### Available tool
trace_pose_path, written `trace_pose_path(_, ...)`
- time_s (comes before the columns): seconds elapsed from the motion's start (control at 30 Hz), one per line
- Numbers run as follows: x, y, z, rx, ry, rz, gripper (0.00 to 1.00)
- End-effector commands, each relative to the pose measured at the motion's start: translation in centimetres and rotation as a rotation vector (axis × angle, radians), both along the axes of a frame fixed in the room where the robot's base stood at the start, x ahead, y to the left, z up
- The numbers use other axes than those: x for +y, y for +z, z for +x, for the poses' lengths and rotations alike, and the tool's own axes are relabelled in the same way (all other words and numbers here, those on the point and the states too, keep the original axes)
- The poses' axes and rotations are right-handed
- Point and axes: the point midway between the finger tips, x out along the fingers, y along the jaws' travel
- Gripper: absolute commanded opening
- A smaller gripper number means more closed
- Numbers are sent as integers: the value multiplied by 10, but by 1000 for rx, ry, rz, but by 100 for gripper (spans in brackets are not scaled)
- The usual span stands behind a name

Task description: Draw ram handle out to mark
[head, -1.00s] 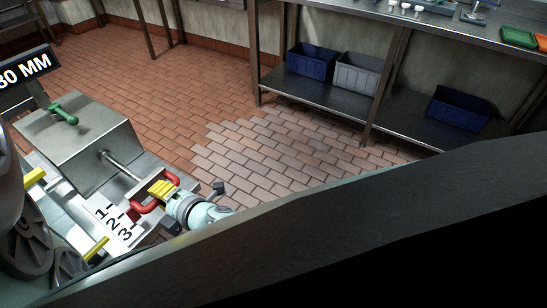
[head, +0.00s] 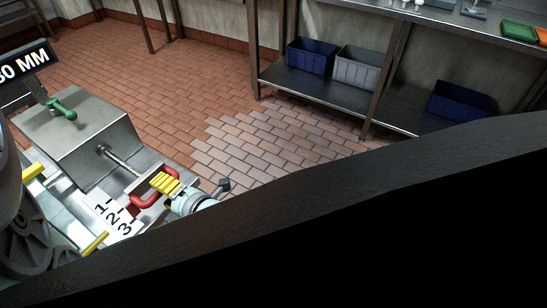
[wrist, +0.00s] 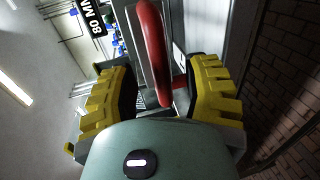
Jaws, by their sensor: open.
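The red ram handle (head: 142,202) is a loop at the end of a steel rod (head: 123,161) that comes out of a grey metal box (head: 80,135). A white scale (head: 110,215) marked 1, 2, 3 lies beside the handle. My gripper (head: 163,184) with yellow ribbed fingers is at the handle's outer right side. In the wrist view, the red handle (wrist: 152,50) stands between the two spread yellow fingers (wrist: 160,95), with gaps on both sides. A sign (head: 25,66) reading "80 MM" shows partly at the left edge.
A green lever (head: 63,108) sits on top of the box. Yellow bars (head: 95,244) stick out near the scale. A steel bench (head: 330,87) with blue and grey bins stands across the tiled floor, which is clear in between. A dark beam covers the lower right.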

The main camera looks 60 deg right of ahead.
Motion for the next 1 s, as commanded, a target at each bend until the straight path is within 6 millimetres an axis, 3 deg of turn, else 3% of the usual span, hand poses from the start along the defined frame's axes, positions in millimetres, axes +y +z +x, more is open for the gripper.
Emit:
trace_pose_path(0.1, -1, 3, -23, 4, -7, 2, 48)
trace_pose_path(0.33, -3, 10, -51, 1, -7, 0, 48)
trace_pose_path(1.0, -2, 11, -56, 0, -3, 1, 48)
